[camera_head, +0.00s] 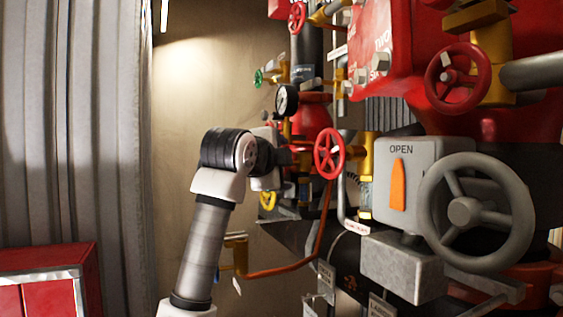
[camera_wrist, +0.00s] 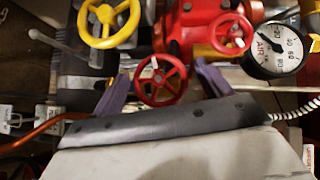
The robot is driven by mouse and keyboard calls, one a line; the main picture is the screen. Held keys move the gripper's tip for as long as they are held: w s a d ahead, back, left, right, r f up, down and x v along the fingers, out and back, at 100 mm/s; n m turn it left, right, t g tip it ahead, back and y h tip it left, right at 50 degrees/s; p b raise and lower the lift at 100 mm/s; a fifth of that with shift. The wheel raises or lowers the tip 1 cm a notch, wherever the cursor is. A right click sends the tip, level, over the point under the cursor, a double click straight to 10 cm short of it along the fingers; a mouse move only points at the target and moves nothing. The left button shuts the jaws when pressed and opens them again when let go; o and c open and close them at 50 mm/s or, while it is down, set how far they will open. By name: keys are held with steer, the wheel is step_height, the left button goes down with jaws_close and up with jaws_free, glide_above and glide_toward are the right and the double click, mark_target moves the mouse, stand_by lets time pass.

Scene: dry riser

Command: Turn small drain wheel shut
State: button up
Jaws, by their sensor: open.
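A small red handwheel (camera_wrist: 161,80) with spokes and a pale tag shows in the wrist view, between the two fingers of my gripper (camera_wrist: 161,70). The fingers are open, one on each side of it; I cannot tell whether they touch the rim. No label shows which wheel is the drain wheel. In the head view my gripper (camera_head: 285,157) reaches right into the pipework, its fingers hard to make out. A red wheel (camera_head: 329,153) is just right of it there; I cannot tell if it is the same wheel.
A yellow wheel (camera_wrist: 108,22), another red wheel (camera_wrist: 231,34) and a pressure gauge (camera_wrist: 274,50) crowd around my gripper. A large grey handwheel (camera_head: 476,212) and a grey box marked OPEN (camera_head: 420,160) stand right. A red cabinet (camera_head: 50,280) is at lower left.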

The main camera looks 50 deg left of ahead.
steer(key=c, duration=1)
steer(key=shift+f+y+b, duration=0.15)
steer(key=shift+y+b, duration=0.15)
steer(key=shift+b, duration=0.25)
steer(key=m+t+b, duration=0.1)
steer(key=b, duration=0.1)
steer(key=shift+f+y+b, duration=0.2)
steer(key=shift+y+b, duration=0.1)
steer(key=shift+b, duration=0.1)
steer(key=m+t+b, duration=0.2)
steer(key=b, duration=0.1)
steer(key=shift+r+m+t+y+b, duration=0.1)
steer(key=shift+m+t+y+b, duration=0.2)
steer(key=shift+m+t+b, duration=0.3)
steer(key=shift+r+m, duration=0.1)
steer(key=shift+m, duration=0.2)
steer(key=o, duration=1)
